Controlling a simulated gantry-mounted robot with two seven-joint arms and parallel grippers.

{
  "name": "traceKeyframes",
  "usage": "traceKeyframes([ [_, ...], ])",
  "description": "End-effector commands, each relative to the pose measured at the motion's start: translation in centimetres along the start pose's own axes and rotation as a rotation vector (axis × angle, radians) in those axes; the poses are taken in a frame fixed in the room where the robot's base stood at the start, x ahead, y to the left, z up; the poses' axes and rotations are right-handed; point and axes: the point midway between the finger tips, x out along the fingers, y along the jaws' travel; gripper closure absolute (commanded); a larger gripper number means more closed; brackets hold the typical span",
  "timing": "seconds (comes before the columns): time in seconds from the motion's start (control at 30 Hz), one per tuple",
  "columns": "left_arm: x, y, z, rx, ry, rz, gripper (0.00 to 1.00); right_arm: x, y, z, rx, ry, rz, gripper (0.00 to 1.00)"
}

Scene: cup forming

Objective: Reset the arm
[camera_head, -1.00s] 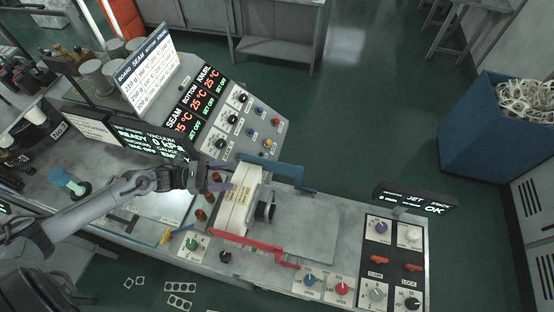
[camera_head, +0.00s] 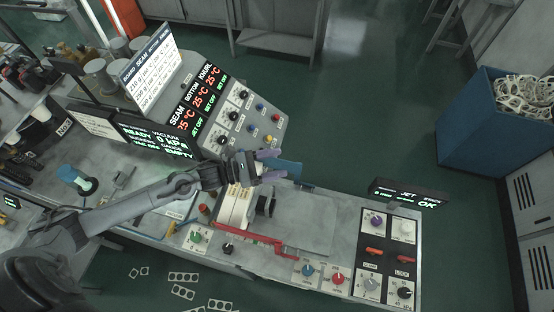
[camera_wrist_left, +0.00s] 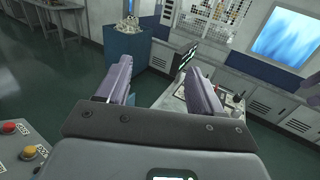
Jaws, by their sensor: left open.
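My left gripper (camera_head: 272,164) is open and empty in the head view, with its two purple fingers apart. My left arm reaches in from the left across the bench. My right gripper is in neither view.
A red handle bar (camera_head: 250,235) runs along the station's near side. A sloped control panel (camera_head: 235,115) with knobs stands just behind the gripper. A small JET display (camera_head: 410,192) stands at the right. A blue bin (camera_head: 490,130) with white scraps stands on the floor beyond.

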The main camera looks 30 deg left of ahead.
Motion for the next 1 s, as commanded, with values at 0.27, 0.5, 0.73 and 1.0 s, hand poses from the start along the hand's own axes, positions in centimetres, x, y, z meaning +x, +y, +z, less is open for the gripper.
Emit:
traceKeyframes([
  [0.27, 0.8, -0.2, 0.6, -0.001, 0.0, 0.018, 0.33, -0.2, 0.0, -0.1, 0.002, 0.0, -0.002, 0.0],
  [0.5, 0.8, -0.2, 0.6, -0.001, 0.0, 0.018, 0.33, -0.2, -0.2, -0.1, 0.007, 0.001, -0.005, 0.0],
  [0.73, 0.3, -1.5, -1.1, -0.039, 0.014, 0.019, 0.33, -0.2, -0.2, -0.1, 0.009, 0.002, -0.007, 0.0],
  [1.0, 1.0, -8.8, -1.6, -0.275, -0.073, 0.094, 0.33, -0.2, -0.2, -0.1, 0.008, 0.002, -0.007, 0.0],
])
